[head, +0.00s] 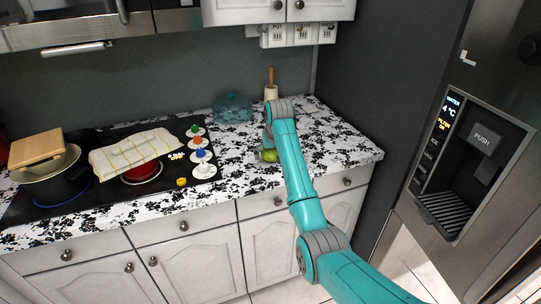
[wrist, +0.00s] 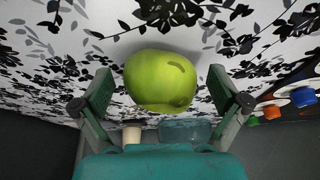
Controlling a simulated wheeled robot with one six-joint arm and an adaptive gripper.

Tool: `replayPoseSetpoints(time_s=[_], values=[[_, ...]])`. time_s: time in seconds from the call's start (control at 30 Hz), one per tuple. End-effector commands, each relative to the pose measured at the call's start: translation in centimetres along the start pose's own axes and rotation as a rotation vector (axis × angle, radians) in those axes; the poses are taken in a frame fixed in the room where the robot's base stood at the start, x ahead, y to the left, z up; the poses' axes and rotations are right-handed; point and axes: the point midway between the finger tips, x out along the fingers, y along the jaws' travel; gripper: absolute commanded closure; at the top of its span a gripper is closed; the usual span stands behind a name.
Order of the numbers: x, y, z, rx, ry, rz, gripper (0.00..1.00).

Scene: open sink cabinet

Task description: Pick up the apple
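The green apple (wrist: 160,78) rests on the patterned countertop, and in the wrist view it sits between the two fingers of my gripper (wrist: 160,95). The fingers are spread apart, with a visible gap on each side of the apple. In the head view the apple (head: 271,155) shows just below my gripper (head: 264,150), partly hidden by my arm. Contact between the fingers and the apple does not show.
A blue glass vessel (head: 232,108) and a utensil holder (head: 271,92) stand at the back of the counter. A stove (head: 110,180) with pots is at left. The counter (head: 340,150) right of my arm is clear. A fridge (head: 440,120) stands at right.

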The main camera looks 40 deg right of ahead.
Motion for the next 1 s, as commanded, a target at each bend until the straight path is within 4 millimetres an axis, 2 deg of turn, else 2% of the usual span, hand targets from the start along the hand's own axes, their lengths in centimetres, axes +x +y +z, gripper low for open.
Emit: replayPoseSetpoints(time_s=[0.03,0.2,0.27,0.5,0.63,1.0], values=[[0.0,0.0,0.0,0.000,0.000,0.000,0.17],[0.0,0.0,0.0,0.000,0.000,0.000,0.59],[0.0,0.0,0.0,0.000,0.000,0.000,0.72],[-0.1,0.0,-0.1,0.000,0.001,0.000,0.72],[-1.0,0.0,-0.5,0.000,0.003,0.000,0.72],[-7.1,0.0,-3.0,0.000,0.003,0.000,0.72]])
